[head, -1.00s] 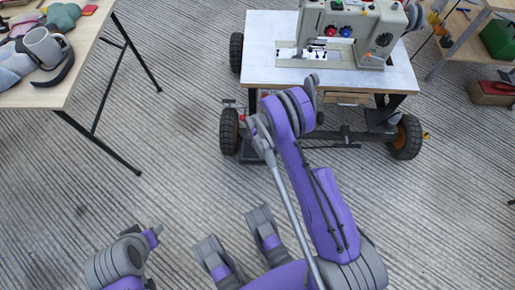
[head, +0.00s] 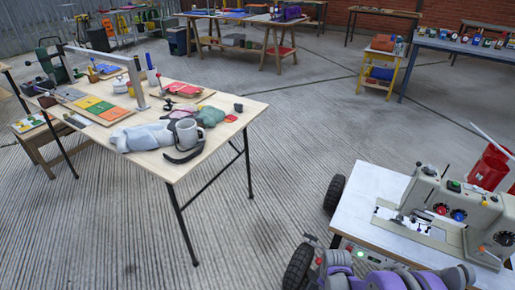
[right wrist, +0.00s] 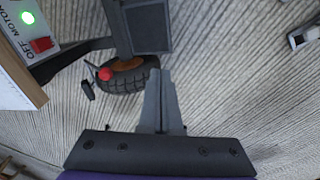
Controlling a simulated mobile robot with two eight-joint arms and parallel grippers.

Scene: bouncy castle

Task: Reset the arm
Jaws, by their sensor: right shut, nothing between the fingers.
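In the right wrist view my right gripper (right wrist: 158,78) is shut and empty, its grey fingers together above the ribbed floor. Past its fingertips is a black wheel (right wrist: 125,78) of the sewing machine cart. In the head view my purple and grey right arm shows only in part at the bottom right, beside the cart, and its fingers cannot be made out there. My left gripper is not in view.
The sewing machine (head: 455,208) stands on the white-topped cart (head: 365,195). A red-buttoned control box (right wrist: 40,44) is close at the wrist view's left. Floor between table and cart is clear.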

